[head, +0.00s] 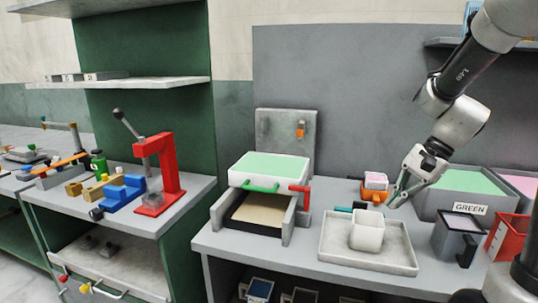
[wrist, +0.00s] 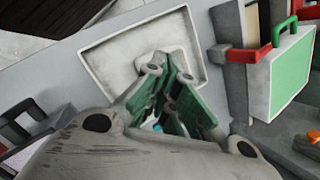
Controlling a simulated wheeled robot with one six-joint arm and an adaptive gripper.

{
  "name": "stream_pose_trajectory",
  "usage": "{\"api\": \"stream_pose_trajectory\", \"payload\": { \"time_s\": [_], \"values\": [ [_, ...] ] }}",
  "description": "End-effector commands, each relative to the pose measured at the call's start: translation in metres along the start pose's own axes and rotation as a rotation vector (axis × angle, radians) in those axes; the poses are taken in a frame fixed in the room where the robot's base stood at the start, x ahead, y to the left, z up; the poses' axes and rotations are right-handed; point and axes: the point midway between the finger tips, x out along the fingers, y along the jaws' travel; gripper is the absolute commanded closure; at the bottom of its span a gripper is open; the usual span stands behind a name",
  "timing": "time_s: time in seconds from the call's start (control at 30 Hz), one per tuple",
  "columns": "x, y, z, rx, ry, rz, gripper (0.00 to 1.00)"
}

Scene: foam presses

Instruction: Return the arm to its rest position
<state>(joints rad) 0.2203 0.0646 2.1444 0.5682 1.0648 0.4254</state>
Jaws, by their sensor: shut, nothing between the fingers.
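My arm reaches in from the upper right of the head view. My gripper (head: 397,196) points down and left above the right part of the bench. It is shut and empty. In the wrist view its green-padded fingers (wrist: 170,72) come together over the pale tray and hide part of a white cup. In the head view the tray (head: 330,247) lies to the left of and in front of the gripper, and the white square cup (head: 367,231) stands upright in it.
A press with a green-topped lid (head: 268,167) and red latch stands left of the tray. An orange holder with a pink block (head: 375,181) sits close beside the gripper. A bin labelled GREEN (head: 471,209), a dark container (head: 455,240) and a red container (head: 505,239) crowd the right side.

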Motion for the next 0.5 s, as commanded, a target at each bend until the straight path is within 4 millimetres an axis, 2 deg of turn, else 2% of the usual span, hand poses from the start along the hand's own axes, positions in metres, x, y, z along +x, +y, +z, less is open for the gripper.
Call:
{"api": "stream_pose_trajectory", "payload": {
  "time_s": [0.1, 0.3, 0.4, 0.5],
  "values": [
    [-0.019, 0.037, 0.017, -0.263, 0.088, 0.096, 1.0],
    [-0.057, 0.096, 0.045, -0.711, 0.255, 0.273, 1.0],
    [-0.073, 0.118, 0.058, -0.866, 0.343, 0.336, 1.0],
    [-0.085, 0.13, 0.07, -0.941, 0.42, 0.354, 1.0]
  ]
}}
